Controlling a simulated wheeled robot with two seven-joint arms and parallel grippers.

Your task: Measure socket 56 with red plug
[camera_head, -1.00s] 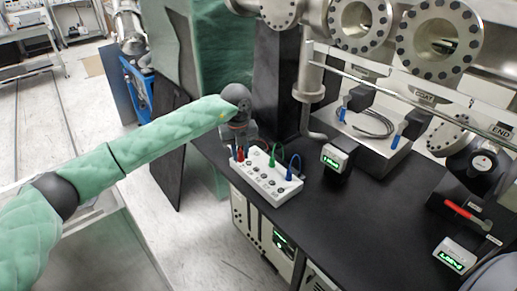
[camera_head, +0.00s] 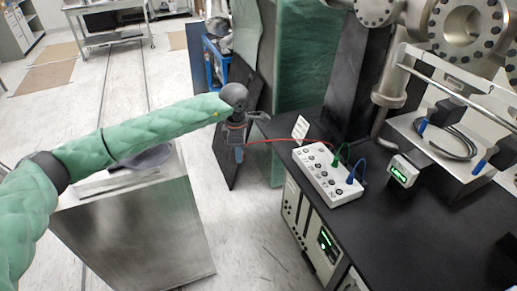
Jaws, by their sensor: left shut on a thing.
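The white socket box (camera_head: 318,180) with rows of dark sockets stands at the left edge of the black bench. The number labels are too small to read, so I cannot pick out socket 56. A green plug (camera_head: 336,160) and a blue plug (camera_head: 351,180) sit upright in the box. My left gripper (camera_head: 238,150) points down, left of the box and clear of the bench edge. It is shut on the red plug, which is mostly hidden. The red cable (camera_head: 275,141) runs taut from the gripper to the box. My right gripper is out of view.
A small white sign (camera_head: 300,128) stands behind the box. A meter with a green display (camera_head: 402,171) is to its right. A grey unit with black cable (camera_head: 455,145) stands farther right. A dark upright post (camera_head: 361,85) rises behind. Open floor lies below the gripper.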

